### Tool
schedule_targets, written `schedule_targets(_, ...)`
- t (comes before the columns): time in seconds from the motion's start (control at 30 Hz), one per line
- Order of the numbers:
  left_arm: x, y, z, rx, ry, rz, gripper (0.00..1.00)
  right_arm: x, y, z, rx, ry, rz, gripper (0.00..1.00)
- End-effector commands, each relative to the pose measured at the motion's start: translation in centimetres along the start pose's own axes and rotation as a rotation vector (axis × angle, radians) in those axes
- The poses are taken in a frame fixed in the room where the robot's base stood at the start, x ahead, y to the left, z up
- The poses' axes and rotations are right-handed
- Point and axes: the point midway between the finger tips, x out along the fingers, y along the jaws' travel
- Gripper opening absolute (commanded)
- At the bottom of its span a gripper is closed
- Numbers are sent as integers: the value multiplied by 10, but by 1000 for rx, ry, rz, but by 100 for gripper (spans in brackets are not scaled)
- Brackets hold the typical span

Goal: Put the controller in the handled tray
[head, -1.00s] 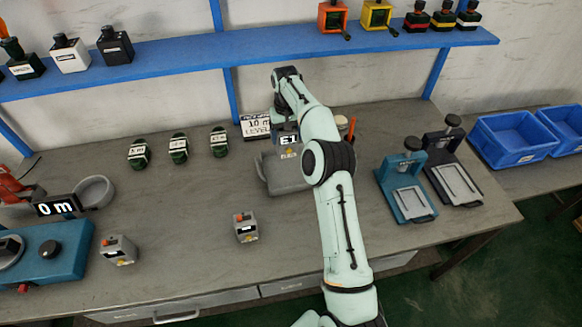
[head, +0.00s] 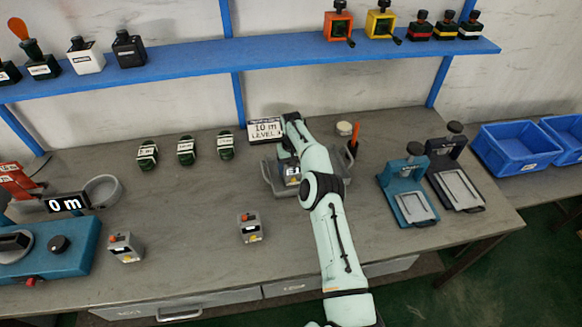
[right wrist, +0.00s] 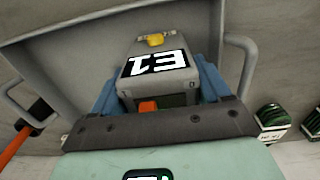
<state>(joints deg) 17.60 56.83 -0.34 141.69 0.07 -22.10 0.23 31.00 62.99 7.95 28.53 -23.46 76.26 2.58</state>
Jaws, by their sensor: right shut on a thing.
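The controller (head: 292,172) is a small grey box with a black-and-white E1 label, an orange button and a yellow part. My right gripper (head: 292,160) is shut on it; the right wrist view shows the controller (right wrist: 160,72) between blue fingers. The grey handled tray (head: 274,185) lies under my right gripper, partly hidden by the arm. In the right wrist view the tray's wall (right wrist: 55,65) and two handles surround the controller. The controller is over or inside the tray; whether it touches the floor I cannot tell. My left gripper is not in view.
Two similar grey boxes stand on the bench, one in the middle (head: 250,228) and one at left (head: 125,248). A 10 m level sign (head: 266,131) stands behind the tray. An orange-handled tool (head: 354,138) is just right. Two presses (head: 408,190) stand further right.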

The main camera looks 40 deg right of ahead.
Motion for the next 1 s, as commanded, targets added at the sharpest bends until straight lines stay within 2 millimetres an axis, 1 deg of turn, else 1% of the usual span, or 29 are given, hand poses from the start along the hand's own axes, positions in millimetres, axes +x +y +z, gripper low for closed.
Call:
schedule_targets(0.1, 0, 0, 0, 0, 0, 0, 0, -1, 0, 0, 0, 1, 0, 37)
schedule_targets(0.23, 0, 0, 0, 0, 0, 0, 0, 2, 0, 0, 0, 0, 0, 37)
schedule_targets(0.27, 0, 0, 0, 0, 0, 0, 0, 2, 0, 0, 0, 0, 0, 86)
schedule_targets(0.3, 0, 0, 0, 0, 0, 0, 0, 2, 0, 0, 0, 1, 0, 99)
schedule_targets(0.57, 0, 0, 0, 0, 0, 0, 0, 1, 0, 0, 0, 1, -1, 100)
schedule_targets(0.67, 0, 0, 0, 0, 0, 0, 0, -7, -1, 0, -1, 3, 0, 100)
schedule_targets(0.77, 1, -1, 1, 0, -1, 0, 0, -22, -3, 1, -3, 4, -1, 100)
schedule_targets(1.0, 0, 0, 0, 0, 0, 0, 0, -76, -8, 9, -6, 4, 0, 100)
